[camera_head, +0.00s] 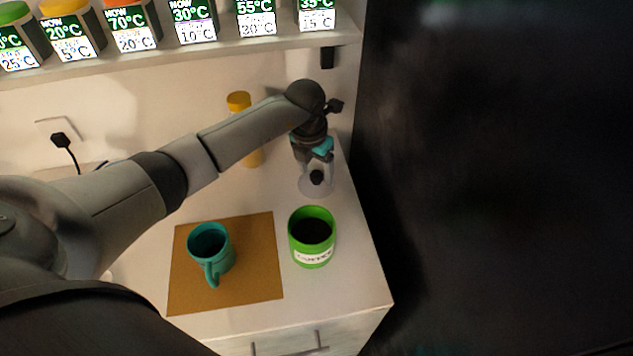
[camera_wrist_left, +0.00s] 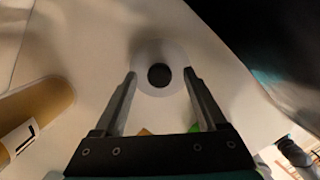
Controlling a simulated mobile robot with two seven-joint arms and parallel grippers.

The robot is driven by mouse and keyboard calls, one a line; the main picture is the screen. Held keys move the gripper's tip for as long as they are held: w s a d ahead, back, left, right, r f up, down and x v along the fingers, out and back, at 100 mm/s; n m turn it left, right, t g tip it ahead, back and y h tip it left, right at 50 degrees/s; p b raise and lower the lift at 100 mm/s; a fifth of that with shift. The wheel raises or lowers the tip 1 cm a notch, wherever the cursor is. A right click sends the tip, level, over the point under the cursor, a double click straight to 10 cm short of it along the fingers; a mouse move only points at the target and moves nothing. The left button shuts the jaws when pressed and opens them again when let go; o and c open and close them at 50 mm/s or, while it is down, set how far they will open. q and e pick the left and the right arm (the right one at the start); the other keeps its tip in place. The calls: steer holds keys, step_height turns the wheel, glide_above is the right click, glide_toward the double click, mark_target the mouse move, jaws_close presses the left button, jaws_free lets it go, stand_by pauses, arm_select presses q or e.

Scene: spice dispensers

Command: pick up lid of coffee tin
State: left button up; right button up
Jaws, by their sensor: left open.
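The coffee tin (camera_head: 312,240) is a green cylinder with a white label, standing open on the counter with dark contents. Its lid (camera_head: 316,188) is a pale translucent disc with a black knob, lying on the counter behind the tin. My left gripper (camera_head: 317,172) is open above the lid, and the knob shows between its fingers. In the left wrist view the lid (camera_wrist_left: 160,55) lies ahead of the open fingers (camera_wrist_left: 160,80), with the black knob centred between them and apart from both. My right gripper is not in view.
A teal mug (camera_head: 212,250) stands on a brown mat (camera_head: 260,285) left of the tin. A yellow-capped container (camera_head: 239,102) stands at the back, partly behind my left arm. A shelf (camera_head: 290,44) with several dispensers runs above. The counter's right edge is close to the lid.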

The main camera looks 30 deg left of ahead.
arm_select(q)
steer(key=shift+f, duration=0.25)
steer(key=shift+c, duration=0.3)
jaws_close()
